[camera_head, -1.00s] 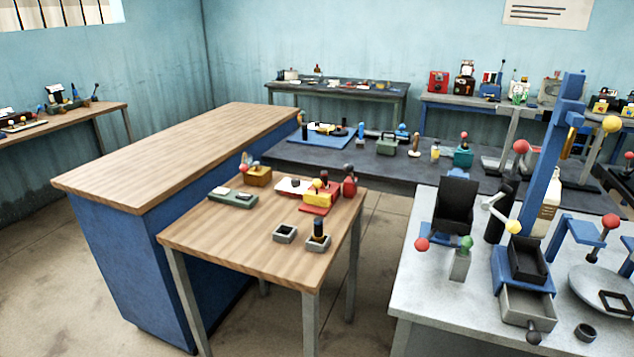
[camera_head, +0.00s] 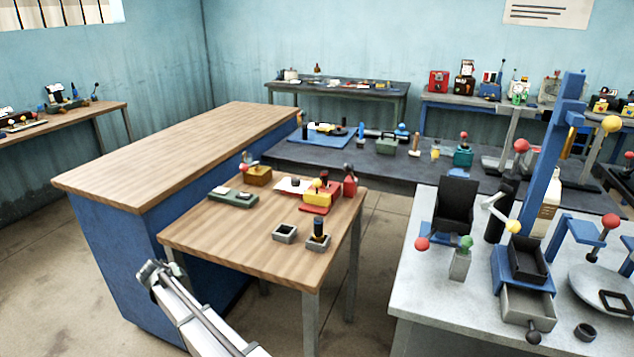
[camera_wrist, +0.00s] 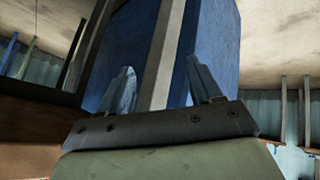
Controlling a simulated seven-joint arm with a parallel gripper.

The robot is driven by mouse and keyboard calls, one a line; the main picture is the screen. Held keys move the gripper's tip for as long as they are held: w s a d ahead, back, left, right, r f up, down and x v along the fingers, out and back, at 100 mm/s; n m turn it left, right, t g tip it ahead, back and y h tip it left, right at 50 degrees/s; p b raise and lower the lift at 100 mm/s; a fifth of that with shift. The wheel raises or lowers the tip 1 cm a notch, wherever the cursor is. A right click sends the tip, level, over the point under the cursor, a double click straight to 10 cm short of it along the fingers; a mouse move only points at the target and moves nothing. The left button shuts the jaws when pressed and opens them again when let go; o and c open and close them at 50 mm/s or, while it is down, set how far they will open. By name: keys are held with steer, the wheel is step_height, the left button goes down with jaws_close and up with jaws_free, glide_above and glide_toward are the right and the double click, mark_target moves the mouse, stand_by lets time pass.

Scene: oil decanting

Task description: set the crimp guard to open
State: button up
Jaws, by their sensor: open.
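My gripper (camera_head: 157,272) is at the lower left of the head view, in front of the blue side of the long counter and left of the small wooden table. In the wrist view its two fingers (camera_wrist: 160,80) stand apart with nothing held between them. A blue panel and a pale upright strip show beyond them. I cannot tell for sure which device is the crimp guard. Possible ones are the red and yellow device (camera_head: 319,195) and the orange box with a lever (camera_head: 257,174) on the small table. My gripper is well apart from both.
The small wooden table (camera_head: 215,250) also carries a green box (camera_head: 233,198) and two grey sockets, one holding a dark peg (camera_head: 318,229). The long counter (camera_head: 180,150) is bare. A grey bench (camera_head: 425,295) at right holds a blue post (camera_head: 548,160) and several levers.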

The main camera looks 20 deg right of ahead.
steer(key=w+a+r+t, duration=0.1)
steer(key=w+a+r, duration=0.25)
steer(key=r, duration=0.35)
steer(key=w+a+r+t, duration=0.1)
steer(key=w+a+r, duration=0.2)
steer(key=a+r, duration=0.3)
steer(key=w+r+m+t, duration=0.1)
steer(key=w+r, duration=0.1)
steer(key=r, duration=0.5)
steer(key=w+r+m+t, duration=0.1)
steer(key=w+r, duration=0.2)
steer(key=r, duration=0.5)
steer(key=w+d+r+m, duration=0.2)
steer(key=w+d+r, duration=0.1)
steer(key=d+r, duration=0.15)
steer(key=m+g+y, duration=0.1)
steer(key=m+g, duration=0.9)
steer(key=m, duration=1)
glide_toward(317, 179)
steer(key=f, duration=0.3)
steer(key=w+f, duration=0.1)
steer(key=f, duration=0.6)
steer(key=shift+w+d+f, duration=0.15)
steer(key=shift+w+d, duration=0.1)
steer(key=shift+w, duration=0.05)
